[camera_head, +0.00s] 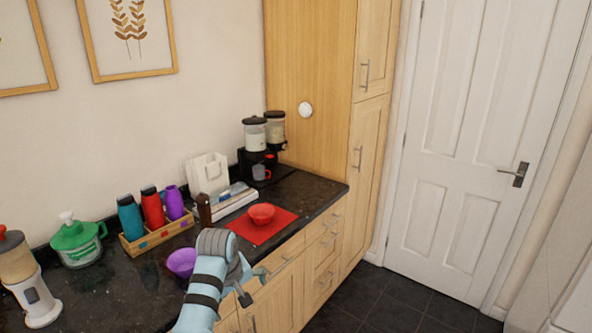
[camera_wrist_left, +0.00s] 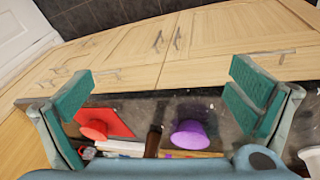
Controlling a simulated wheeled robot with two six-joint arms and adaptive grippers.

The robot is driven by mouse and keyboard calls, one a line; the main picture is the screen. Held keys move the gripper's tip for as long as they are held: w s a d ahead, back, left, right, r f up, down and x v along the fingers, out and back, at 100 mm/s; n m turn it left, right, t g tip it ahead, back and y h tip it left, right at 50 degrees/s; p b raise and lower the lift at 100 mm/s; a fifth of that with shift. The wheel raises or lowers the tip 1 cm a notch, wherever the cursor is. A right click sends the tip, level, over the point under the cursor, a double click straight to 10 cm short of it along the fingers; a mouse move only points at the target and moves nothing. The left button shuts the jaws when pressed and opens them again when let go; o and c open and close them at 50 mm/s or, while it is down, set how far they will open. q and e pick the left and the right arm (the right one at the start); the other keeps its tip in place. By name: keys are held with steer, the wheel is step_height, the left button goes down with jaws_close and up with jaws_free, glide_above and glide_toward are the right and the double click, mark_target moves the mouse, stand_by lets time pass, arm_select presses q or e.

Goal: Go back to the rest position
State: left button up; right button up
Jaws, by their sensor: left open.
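My left gripper (camera_head: 255,285) is in front of the counter's front edge in the head view, below and right of the purple bowl. In the left wrist view its two teal-padded fingers (camera_wrist_left: 165,92) are wide apart, with nothing held between them. The purple bowl (camera_head: 181,262) stands on the dark counter, partly beside my arm; it also shows in the left wrist view (camera_wrist_left: 189,135). A red bowl (camera_head: 261,213) sits on a red mat (camera_head: 246,229) farther along the counter. My right gripper is in neither view.
The dark counter (camera_head: 110,292) also holds a wooden caddy (camera_head: 160,236) with bottles, a green-lidded jug (camera_head: 77,245), a dark brown bottle (camera_head: 204,208) and dispensers (camera_head: 255,137) in the corner. Wooden drawers (camera_head: 322,250) run below the edge. Dark floor (camera_head: 385,302) is clear towards the white door (camera_head: 465,130).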

arm_select(q)
step_height(320, 180, down, 11)
steer(key=w+a+m+t+b, duration=0.1)
steer(key=w+a+m+t, duration=0.1)
steer(key=w+m+t, duration=0.15)
steer(key=s+a+f+m+b, duration=0.1)
steer(key=s+a+f+m, duration=0.1)
steer(key=s+f, duration=0.65)
steer(key=s+a+f+m+b, duration=0.15)
steer(key=s+f, duration=0.35)
steer(key=f, duration=0.7)
steer(key=s+a+f+g, duration=0.2)
steer(key=s+f, duration=0.4)
steer(key=s, duration=0.8)
steer(key=s+a+f+g+b, duration=0.1)
steer(key=s+f, duration=0.5)
steer(key=s, duration=0.9)
steer(key=s+a+f+g+y+b, duration=0.1)
steer(key=s+a+f+g, duration=0.2)
steer(key=s, duration=1.1)
step_height(320, 180, down, 3)
steer(key=shift+s+a+m, duration=0.3)
steer(key=shift+a, duration=0.65)
